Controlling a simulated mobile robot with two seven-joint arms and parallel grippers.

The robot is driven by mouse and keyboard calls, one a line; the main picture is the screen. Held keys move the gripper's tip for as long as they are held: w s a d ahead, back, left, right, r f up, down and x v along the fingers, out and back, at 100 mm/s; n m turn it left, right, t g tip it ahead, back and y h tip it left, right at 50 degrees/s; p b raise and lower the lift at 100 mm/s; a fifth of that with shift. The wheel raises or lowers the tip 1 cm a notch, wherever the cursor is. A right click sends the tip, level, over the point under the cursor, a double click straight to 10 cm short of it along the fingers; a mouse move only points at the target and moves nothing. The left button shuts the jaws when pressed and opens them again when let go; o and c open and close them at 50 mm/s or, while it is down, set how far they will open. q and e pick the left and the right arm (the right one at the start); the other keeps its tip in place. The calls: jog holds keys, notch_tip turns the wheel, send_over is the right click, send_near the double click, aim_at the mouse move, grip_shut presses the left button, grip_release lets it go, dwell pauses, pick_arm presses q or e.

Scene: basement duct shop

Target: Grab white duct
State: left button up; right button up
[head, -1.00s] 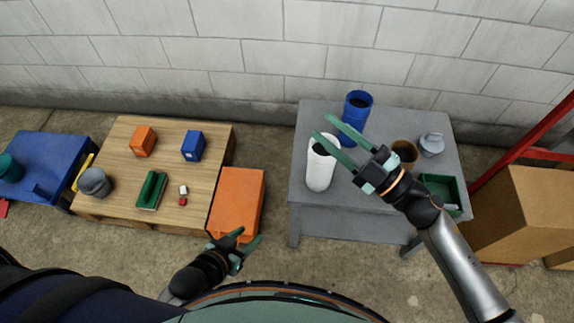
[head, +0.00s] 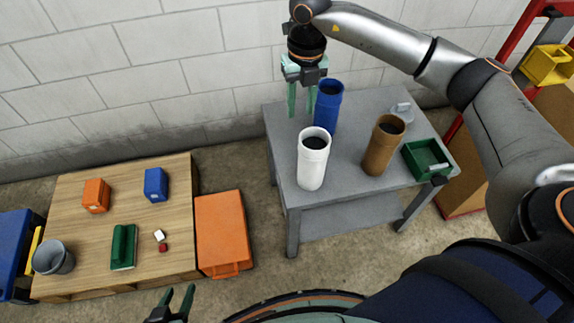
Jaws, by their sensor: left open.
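The white duct (head: 311,168) is an upright white cylinder with a dark open top, at the front left of the grey table (head: 345,190). My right gripper (head: 301,112) points down with its fingers apart and nothing between them. In the picture it appears just above the white duct's top and beside the blue duct's left side; its exact height and depth are hard to tell. My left gripper (head: 178,302) is open and empty at the bottom edge, well left of the grey table and only partly in view.
A blue duct (head: 326,108) and a brown duct (head: 382,148) stand near the white one. A green bin (head: 426,158) and a grey fitting (head: 402,111) are on the right. An orange case (head: 222,232) lies beside the wooden table (head: 85,218).

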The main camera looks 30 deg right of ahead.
aim_at(301, 138)
jog(key=f, duration=1.2)
jog(key=shift+w+d+b, duration=0.15)
jog(key=shift+d+b, duration=0.15)
jog(key=shift+d, duration=0.05)
grip_shut()
dwell(1.0)
